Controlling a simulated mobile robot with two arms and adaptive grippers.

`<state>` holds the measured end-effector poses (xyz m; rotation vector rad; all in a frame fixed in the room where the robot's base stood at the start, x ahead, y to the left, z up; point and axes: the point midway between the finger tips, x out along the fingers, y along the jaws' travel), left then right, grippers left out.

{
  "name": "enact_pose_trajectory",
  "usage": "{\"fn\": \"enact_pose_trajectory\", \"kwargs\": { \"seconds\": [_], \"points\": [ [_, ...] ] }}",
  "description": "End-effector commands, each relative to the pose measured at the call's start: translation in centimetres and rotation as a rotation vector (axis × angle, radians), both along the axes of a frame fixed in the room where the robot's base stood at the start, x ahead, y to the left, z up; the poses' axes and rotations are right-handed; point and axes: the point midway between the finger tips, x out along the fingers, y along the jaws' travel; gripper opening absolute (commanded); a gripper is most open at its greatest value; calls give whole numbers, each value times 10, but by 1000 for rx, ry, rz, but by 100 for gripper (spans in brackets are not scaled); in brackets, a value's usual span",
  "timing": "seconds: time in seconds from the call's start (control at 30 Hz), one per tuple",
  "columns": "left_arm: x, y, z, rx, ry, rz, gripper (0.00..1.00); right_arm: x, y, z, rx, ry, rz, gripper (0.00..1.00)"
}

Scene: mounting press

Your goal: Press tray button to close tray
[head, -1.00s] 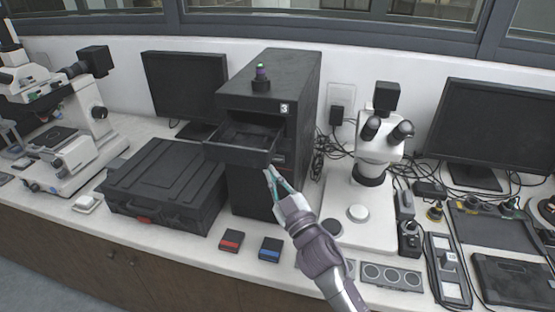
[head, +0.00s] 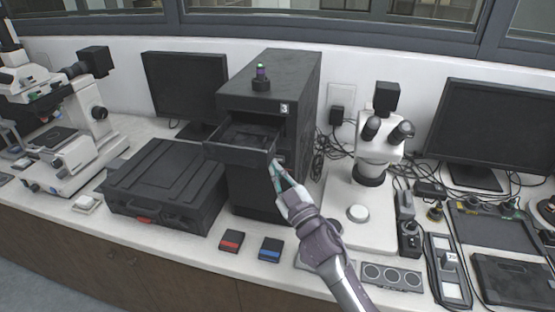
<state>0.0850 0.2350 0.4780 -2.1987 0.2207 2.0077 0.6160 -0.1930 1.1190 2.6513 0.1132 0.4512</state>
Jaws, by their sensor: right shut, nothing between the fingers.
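The black mounting press (head: 265,195) stands against the wall, marked with a "3" label. Its tray (head: 236,154) is open and sticks out at the front, looking empty. My right gripper (head: 274,164) is shut and empty, its fingertips just beside the tray's right front corner, close to the press's front face. The tray button cannot be made out; the gripper and tray may hide it. I cannot tell whether the fingertips touch the press. My left gripper is not in view.
A black case (head: 165,185) lies left of the press. A red-marked box (head: 231,240) and a blue-marked box (head: 270,249) lie in front. A white stereo microscope (head: 375,150) stands to the right.

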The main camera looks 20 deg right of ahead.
Motion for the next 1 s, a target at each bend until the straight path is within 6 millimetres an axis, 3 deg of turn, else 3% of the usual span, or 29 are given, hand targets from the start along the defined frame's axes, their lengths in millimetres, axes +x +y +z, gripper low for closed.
{"fn": "enact_pose_trajectory", "kwargs": {
  "seconds": [1.0],
  "points": [
    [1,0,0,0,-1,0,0,7,-5,0,-1,0,0,0]
  ]
}}
